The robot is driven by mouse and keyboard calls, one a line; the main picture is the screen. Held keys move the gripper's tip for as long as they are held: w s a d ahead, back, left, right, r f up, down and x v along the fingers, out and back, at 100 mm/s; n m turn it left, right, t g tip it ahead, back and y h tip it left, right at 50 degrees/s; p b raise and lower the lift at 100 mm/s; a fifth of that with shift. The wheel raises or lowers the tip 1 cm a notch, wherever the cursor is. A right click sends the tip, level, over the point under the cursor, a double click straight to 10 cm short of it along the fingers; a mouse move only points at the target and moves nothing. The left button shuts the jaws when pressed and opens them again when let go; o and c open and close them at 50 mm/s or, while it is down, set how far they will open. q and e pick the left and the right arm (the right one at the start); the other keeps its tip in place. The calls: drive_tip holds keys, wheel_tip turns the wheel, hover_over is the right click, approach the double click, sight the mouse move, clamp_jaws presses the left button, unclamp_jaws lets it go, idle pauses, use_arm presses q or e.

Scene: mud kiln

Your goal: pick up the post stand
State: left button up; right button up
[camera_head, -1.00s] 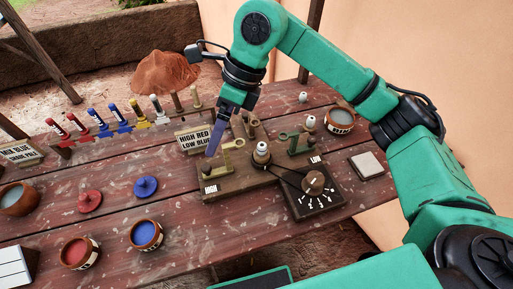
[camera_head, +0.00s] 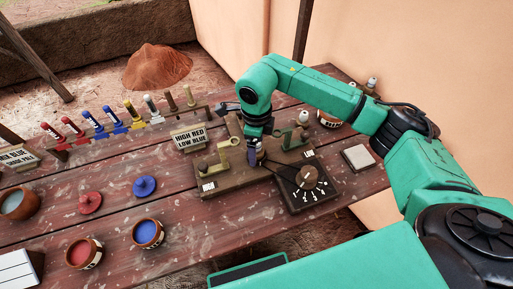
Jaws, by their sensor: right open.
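My right gripper (camera_head: 254,158) points straight down over the middle of the wooden board (camera_head: 222,182); it is open, though its finger gap is hard to see. The white-topped post that stood at the board's middle is hidden behind the gripper; I cannot tell whether the fingers are around it or touching it. A yellowish bracket (camera_head: 225,158) stands on the board left of the gripper and a dark green bracket (camera_head: 294,139) right of it. Which of these pieces is called the post stand is not clear from the view. My left gripper is not in view.
A dark dial plate (camera_head: 308,185) with a round knob joins the board at right. A label sign (camera_head: 189,138) stands behind it. A rack of coloured pegs (camera_head: 113,124) lies at back left. Paint pots (camera_head: 148,233) and red and blue lids stand on the left table.

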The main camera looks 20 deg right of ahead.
drive_tip(key=c, duration=1.2)
drive_tip(key=shift+c, duration=0.2)
wheel_tip(320, 180, up, 11)
drive_tip(key=b, duration=0.2)
drive_tip(key=shift+w+r+b, duration=0.1)
drive_tip(key=shift+r+b, duration=0.05)
drive_tip(key=shift+b, duration=0.15)
wheel_tip(320, 180, up, 9)
drive_tip(key=p, duration=0.1)
